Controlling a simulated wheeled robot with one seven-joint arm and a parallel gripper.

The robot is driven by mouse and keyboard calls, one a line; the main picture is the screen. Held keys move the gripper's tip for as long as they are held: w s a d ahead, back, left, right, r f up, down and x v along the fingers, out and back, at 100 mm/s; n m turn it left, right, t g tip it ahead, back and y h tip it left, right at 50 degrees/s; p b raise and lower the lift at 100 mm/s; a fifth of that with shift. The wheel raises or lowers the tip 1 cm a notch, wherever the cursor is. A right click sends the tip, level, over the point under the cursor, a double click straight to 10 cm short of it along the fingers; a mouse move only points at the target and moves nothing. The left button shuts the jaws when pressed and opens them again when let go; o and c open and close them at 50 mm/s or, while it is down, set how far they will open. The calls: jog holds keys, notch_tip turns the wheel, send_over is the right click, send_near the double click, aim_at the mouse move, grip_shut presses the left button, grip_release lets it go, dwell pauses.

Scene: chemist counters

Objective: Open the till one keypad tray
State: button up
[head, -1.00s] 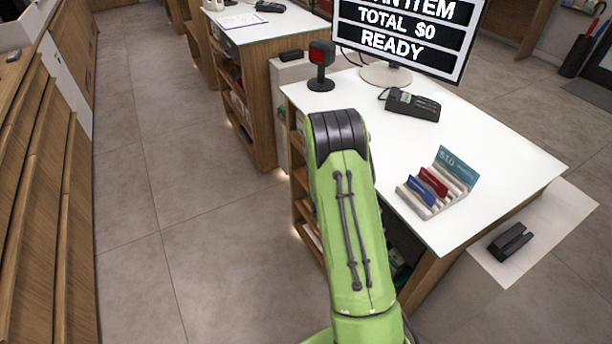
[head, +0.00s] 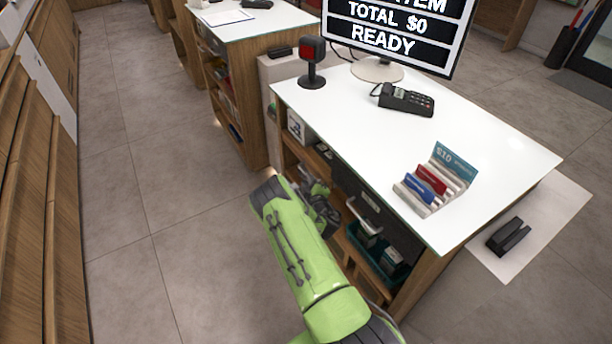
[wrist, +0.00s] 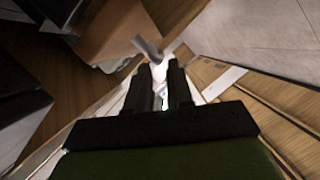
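Under the white top of the near till counter (head: 480,130) is a dark drawer front (head: 357,190) with a pale bar handle (head: 364,217). I cannot tell for sure that this is the keypad tray; it looks closed. My gripper (head: 328,218) is at the counter's open side, left of that handle, partly hidden by my green arm. In the wrist view my two dark fingers (wrist: 160,85) stand a little apart, with light background between them. I see nothing held. A blurred grey piece (wrist: 148,48) lies beyond the fingertips; I cannot tell what it is.
On the counter stand a card terminal (head: 405,99), a scanner (head: 312,62), a screen (head: 395,35) and a card holder (head: 432,187). Open shelves with a green bin (head: 375,250) lie below the drawer. Wooden shelving (head: 30,200) lines the left. The floor (head: 170,180) between is clear.

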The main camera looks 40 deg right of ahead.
jog(key=x, duration=0.4)
jog(key=shift+f, duration=0.1)
grip_shut()
